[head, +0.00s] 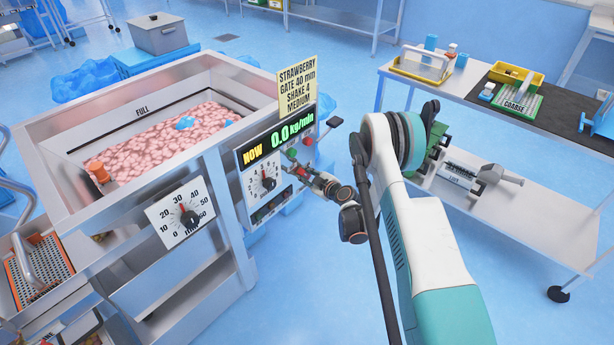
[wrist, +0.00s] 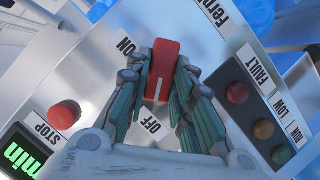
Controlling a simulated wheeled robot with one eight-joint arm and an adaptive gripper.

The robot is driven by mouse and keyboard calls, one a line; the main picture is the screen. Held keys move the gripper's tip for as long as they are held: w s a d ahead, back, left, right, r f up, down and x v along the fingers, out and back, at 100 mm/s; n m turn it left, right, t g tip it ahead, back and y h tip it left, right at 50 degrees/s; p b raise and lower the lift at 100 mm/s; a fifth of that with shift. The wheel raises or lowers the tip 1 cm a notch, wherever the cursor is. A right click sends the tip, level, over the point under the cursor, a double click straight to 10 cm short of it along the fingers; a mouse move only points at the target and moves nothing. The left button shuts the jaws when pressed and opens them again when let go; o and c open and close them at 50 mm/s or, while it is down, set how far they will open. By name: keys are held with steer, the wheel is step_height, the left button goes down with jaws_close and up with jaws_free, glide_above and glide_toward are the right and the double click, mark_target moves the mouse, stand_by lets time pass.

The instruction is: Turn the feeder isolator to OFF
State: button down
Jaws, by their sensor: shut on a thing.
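The feeder isolator (wrist: 163,68) is a red rotary handle on a pale panel, close up in the wrist view. Its white line is at the lower end, toward the OFF label (wrist: 152,126); the ON label (wrist: 126,47) is at the upper left. My gripper (wrist: 160,80) is shut on the handle, fingers on both sides of it.
A red STOP button (wrist: 64,115) and several indicator lamps (wrist: 263,129) flank the isolator. A steel bench (head: 455,95) stands to the right, with open floor between.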

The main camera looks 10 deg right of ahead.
stand_by(0.4)
steer(key=c, duration=1.4)
jaws_free()
steer(key=shift+w+d+m+g+y, duration=0.15)
steer(key=shift+m+g+y, duration=0.15)
steer(key=shift+m+g, duration=0.35)
steer(key=m+g+y, duration=0.1)
steer(key=m, duration=0.2)
steer(key=shift+d+r, duration=0.1)
steer(key=shift+d, duration=0.05)
steer(key=m+y, duration=0.1)
steer(key=m+g+y, duration=0.1)
steer(key=m, duration=0.1)
steer(key=shift+w+d+m+y, duration=0.25)
steer(key=shift+m+y, duration=0.1)
steer(key=shift+y, duration=0.05)
steer(key=p+v, duration=0.4)
steer(key=v, duration=0.9)
steer(key=shift+d, duration=0.35)
steer(key=shift+s, duration=0.1)
